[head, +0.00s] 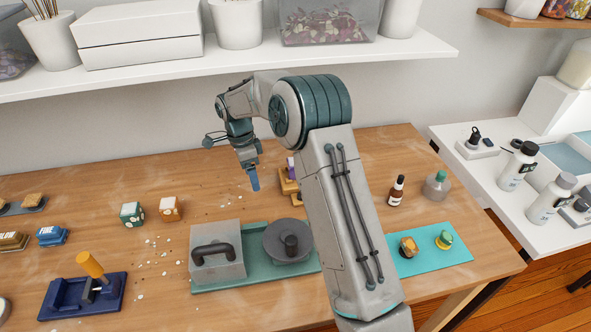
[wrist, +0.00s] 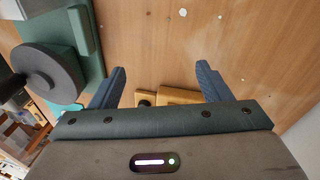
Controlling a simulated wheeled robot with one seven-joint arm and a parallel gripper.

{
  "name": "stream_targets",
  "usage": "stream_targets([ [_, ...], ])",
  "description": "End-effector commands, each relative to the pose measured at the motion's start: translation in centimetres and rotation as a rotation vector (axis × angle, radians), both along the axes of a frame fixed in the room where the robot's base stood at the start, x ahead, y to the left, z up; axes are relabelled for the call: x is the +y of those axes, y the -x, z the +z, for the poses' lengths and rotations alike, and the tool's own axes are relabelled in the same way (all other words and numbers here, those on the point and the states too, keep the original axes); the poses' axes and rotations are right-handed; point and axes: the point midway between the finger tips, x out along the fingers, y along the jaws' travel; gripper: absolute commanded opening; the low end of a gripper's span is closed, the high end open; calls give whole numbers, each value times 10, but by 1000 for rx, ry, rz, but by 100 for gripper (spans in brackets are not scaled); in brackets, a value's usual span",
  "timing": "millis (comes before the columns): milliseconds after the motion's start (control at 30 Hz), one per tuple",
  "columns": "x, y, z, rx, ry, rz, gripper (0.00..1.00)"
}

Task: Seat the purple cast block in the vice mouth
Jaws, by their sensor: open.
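The purple cast block (head: 291,166) shows only as a small purple patch beside my arm in the head view, at a wooden stand (head: 287,186); my arm hides part of both. I cannot make out the block in the wrist view. The vice (head: 62,298) looks like the dark blue piece with a yellow handle at the front left; I cannot see clearly into its mouth. My gripper (head: 255,186) points down above the table, just left of the stand. In the wrist view my gripper (wrist: 161,70) is open, its fingers apart with nothing between them.
A grey box with a black handle (head: 217,258) and a dark round lidded piece (head: 289,243) stand on a green tray (head: 250,282) between vice and stand. Small cubes (head: 132,214) stand at the left. A dark bottle (head: 396,191) and teal mat (head: 445,253) are at the right.

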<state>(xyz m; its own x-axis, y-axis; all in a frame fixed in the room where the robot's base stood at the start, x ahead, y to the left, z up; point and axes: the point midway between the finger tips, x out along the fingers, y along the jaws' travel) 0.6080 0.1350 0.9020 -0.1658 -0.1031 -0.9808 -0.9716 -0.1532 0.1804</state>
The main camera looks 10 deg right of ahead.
Motion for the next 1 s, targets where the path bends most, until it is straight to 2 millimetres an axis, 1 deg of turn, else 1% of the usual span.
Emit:
stream_targets([
  [33, 3, -9, 2, -30, 64, -15, 71],
  [100, 3, -21, 7, -79, 148, -47, 71],
  [200, 3, -34, 15, -145, 235, -89, 71],
  [333, 3, -43, 21, -194, 291, -121, 71],
  [400, -2, -45, 23, -203, 302, -130, 71],
  [467, -10, -45, 24, -205, 305, -134, 71],
  [567, -29, -45, 25, -204, 304, -134, 71],
  [600, -38, -45, 25, -203, 304, -134, 71],
  [900, -96, -44, 25, -201, 303, -133, 71],
  [1000, -108, -44, 24, -203, 301, -132, 71],
])
